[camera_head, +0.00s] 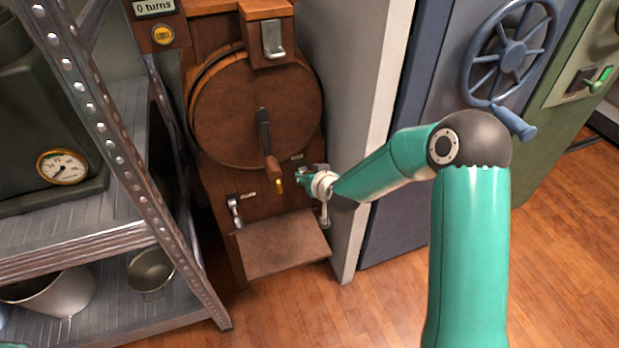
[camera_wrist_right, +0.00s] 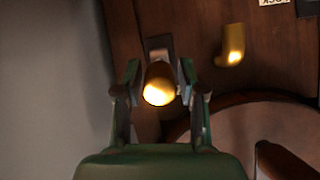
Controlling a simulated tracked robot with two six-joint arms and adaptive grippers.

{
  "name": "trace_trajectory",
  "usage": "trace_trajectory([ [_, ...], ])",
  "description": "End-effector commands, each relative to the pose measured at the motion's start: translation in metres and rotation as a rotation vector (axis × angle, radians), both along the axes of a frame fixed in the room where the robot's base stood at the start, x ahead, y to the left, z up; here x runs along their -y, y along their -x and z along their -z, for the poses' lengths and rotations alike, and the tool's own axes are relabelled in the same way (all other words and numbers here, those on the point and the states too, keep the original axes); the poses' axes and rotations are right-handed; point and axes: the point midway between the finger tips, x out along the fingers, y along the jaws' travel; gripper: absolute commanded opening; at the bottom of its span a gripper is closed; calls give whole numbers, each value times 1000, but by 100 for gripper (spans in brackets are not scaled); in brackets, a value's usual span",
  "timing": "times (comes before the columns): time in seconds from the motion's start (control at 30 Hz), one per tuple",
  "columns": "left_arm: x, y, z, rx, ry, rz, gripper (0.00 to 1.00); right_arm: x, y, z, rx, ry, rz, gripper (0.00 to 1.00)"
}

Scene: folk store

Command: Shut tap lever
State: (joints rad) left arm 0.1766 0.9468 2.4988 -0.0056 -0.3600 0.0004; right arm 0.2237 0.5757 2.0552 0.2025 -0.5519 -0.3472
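The wooden drum machine (camera_head: 255,110) stands left of centre in the head view, with a small brass spout (camera_head: 280,185) low on its front. The spout also shows in the right wrist view (camera_wrist_right: 232,45). A brass-ended tap lever (camera_wrist_right: 160,85) on a grey plate is in the right wrist view, right of the spout on the machine. My right gripper (camera_wrist_right: 160,88) is open, a finger on each side of the lever's end, with small gaps visible. In the head view the right gripper (camera_head: 305,179) is at the machine's right side and hides the lever. My left gripper is out of view.
A crank handle (camera_head: 268,145) hangs on the drum front, close to the right gripper. A latch (camera_head: 235,210) sits lower left, above a wooden ledge (camera_head: 283,245). A metal shelf (camera_head: 120,130) stands left; a pale wall (camera_head: 365,100) and a blue handwheel (camera_head: 513,52) stand right.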

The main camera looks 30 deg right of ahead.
Motion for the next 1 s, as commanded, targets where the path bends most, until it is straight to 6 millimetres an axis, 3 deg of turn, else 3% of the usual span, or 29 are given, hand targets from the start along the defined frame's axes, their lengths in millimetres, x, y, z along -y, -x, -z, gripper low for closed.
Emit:
trace_trajectory([
  [0.5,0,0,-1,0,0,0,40,0,9,-5,-3,-2,2,56],
  [1.0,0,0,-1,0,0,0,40,-9,83,-55,-1,-2,3,56],
])
